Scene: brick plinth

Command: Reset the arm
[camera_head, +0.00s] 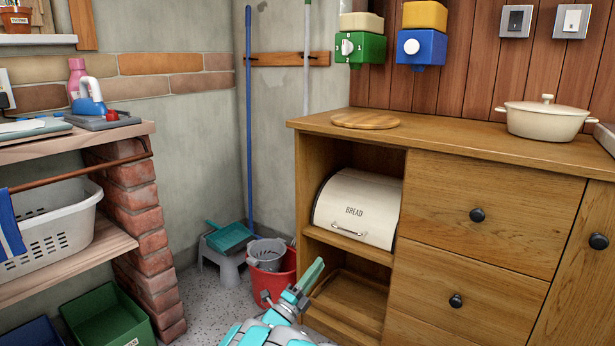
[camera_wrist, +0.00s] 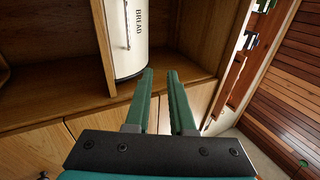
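My gripper (camera_head: 311,272) is at the lower middle of the head view, held in front of the cabinet's open lower shelf. Its green fingers (camera_wrist: 160,74) show in the wrist view with a narrow gap between them. The gap is empty, so the gripper is slightly open and holds nothing. My turquoise and grey arm comes up from the bottom edge of the head view. The white bread bin (camera_head: 357,208) sits shut on the shelf above and behind my gripper. It also shows in the wrist view (camera_wrist: 127,40), beyond the fingertips.
The wooden cabinet (camera_head: 480,215) fills the right side. A red bucket (camera_head: 270,283) and a grey stool (camera_head: 222,262) stand left of my gripper. A brick pillar (camera_head: 143,235) supports shelves with a white basket (camera_head: 52,230). A cream pot (camera_head: 545,119) stands on the countertop.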

